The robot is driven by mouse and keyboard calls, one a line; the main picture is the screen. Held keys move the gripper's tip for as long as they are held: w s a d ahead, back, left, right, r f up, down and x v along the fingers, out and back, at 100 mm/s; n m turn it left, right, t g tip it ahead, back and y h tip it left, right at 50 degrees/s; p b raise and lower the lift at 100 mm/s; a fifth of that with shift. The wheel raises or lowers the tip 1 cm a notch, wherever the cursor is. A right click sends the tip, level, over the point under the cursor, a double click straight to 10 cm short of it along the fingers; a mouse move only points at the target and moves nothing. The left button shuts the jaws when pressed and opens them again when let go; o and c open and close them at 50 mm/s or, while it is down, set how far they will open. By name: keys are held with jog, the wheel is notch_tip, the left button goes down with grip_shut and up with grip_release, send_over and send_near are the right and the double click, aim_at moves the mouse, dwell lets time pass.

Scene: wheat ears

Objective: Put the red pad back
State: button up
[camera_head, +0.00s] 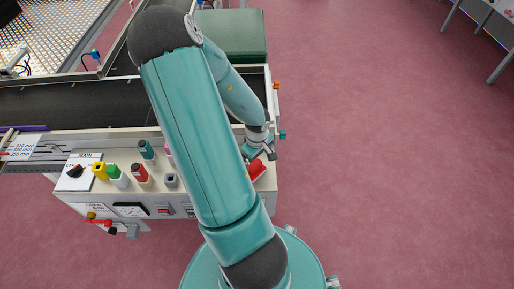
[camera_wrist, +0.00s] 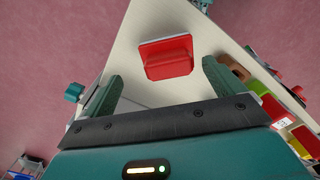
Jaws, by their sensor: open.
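The red pad (camera_wrist: 166,57) lies on the pale top of a long cabinet (camera_wrist: 140,25), close to its corner, in the wrist view. It has a raised ridge on a wider red plate. In the head view the red pad (camera_head: 257,169) shows at the right end of the cabinet top, partly hidden by my arm. My gripper (camera_wrist: 163,77) is open and empty, its two green fingers at either side of the pad's near edge and apart from it. In the head view my gripper (camera_head: 260,150) is small and right beside the pad.
Several coloured items, including a yellow one (camera_head: 100,171) and a red one (camera_head: 139,173), stand on the cabinet top left of my arm. A black rotary switch (camera_head: 75,171) is on the MAIN plate. A dark conveyor belt (camera_head: 70,103) runs behind. Open pink floor (camera_head: 390,150) lies right.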

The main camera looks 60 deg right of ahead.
aim_at(257, 163)
notch_tip(257, 163, up, 8)
jog(key=shift+f, duration=0.2)
jog(key=shift+a, duration=0.1)
jog(key=w+a+r+n+t+y, duration=0.1)
jog(key=w+a+r+t, duration=0.1)
jog(key=w+a+r, duration=0.6)
jog(key=w+a+r+n+t+y, duration=0.1)
jog(key=w+a+r, duration=0.5)
jog(key=a, duration=0.4)
jog(key=s+a+r+n+t+h, duration=0.1)
jog(key=s+a+r+t+h, duration=0.1)
jog(key=a+r, duration=1.2)
jog(key=s+a, duration=0.1)
jog(key=a, duration=0.2)
jog(key=shift+s+a+r+n+t, duration=0.15)
jog(key=shift+a+n+t, duration=0.15)
jog(key=shift+a, duration=0.1)
